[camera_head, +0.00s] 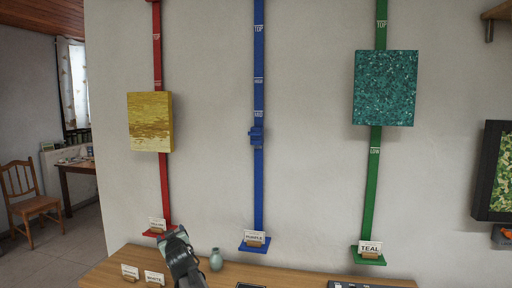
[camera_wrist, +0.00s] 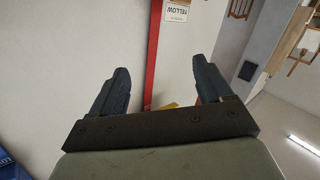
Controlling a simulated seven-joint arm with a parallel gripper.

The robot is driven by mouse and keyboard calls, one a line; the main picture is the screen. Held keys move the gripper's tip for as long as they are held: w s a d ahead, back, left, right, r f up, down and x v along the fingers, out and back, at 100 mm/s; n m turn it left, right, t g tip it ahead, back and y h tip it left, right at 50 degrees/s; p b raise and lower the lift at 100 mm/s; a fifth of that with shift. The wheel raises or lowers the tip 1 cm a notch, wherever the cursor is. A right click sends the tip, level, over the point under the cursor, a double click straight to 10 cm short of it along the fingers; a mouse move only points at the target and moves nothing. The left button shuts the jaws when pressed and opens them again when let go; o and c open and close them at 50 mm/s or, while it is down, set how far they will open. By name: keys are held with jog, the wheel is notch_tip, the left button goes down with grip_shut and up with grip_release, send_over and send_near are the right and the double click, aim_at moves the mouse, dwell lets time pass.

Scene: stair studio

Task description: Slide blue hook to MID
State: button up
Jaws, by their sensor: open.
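The blue hook (camera_head: 256,135) is a small blue block on the vertical blue rail (camera_head: 258,190) on the wall, in the head view. It sits just below the MID label (camera_head: 258,114), with the HIGH and TOP labels farther up. No picture hangs on it. My gripper (camera_head: 178,238) is low at the left, near the foot of the red rail and well below and left of the hook. In the wrist view my gripper (camera_wrist: 160,68) is open, with nothing clearly held between its dark fingers. The hook is not identifiable there.
A yellow picture (camera_head: 149,122) hangs on the red rail (camera_head: 165,190), a teal one (camera_head: 385,88) on the green rail (camera_head: 371,200). Card-bearing ledges end the rails. A wooden table (camera_head: 110,268) below holds cards and a small vase (camera_head: 216,260). The wall around the hook is clear.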

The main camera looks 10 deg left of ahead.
jog(key=w+d+r+m+t+h, duration=0.25)
jog(key=d+r, duration=0.35)
jog(key=r, duration=0.3)
jog(key=w+d+r+m+t+h, duration=0.1)
jog(key=w+d+r+m+h, duration=0.2)
jog(key=d+r, duration=0.5)
jog(key=m+t+h, duration=0.2)
jog(key=m+h, duration=0.3)
jog(key=m, duration=0.1)
send_near(254, 133)
jog(key=shift+g, duration=0.25)
jog(key=w, duration=1.3)
jog(key=shift+d+r, duration=0.15)
jog(key=shift+r, duration=0.05)
